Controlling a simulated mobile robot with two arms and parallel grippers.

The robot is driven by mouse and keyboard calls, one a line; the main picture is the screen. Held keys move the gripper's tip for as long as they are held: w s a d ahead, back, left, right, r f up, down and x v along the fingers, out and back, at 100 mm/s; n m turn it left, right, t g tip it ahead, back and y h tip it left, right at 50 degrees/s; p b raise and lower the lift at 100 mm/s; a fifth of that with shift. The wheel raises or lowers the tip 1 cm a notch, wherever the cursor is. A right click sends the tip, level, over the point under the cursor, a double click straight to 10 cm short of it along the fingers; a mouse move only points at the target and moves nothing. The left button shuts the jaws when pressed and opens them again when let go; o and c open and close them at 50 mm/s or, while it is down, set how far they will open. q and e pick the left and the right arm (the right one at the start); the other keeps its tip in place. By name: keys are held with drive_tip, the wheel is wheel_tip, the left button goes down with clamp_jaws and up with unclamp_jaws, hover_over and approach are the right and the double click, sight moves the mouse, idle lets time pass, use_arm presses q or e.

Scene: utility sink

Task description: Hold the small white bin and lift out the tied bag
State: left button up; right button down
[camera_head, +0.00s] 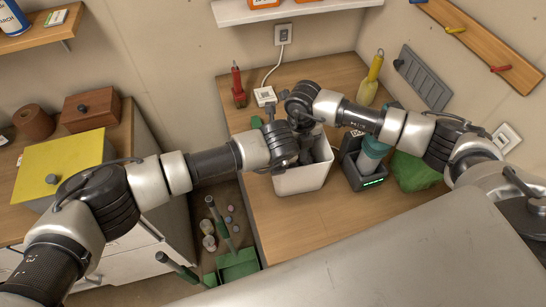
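The small white bin (304,181) stands upright on the wooden counter, near the middle of the head view. My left gripper (291,160) is at the bin's left rim; its fingers are mostly hidden by its own wrist. My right gripper (308,142) points down over the bin's opening from above. Its fingertips are hidden, so I cannot tell what it holds.
A dark device with green lights (371,183) holds a teal object (372,152) just right of the bin, with a green cloth or bag (413,172) beyond. A red-handled tool (238,86) stands behind left. The counter (290,225) is clear in front.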

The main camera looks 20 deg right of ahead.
use_arm(q)
clamp_jaws()
idle(1.3)
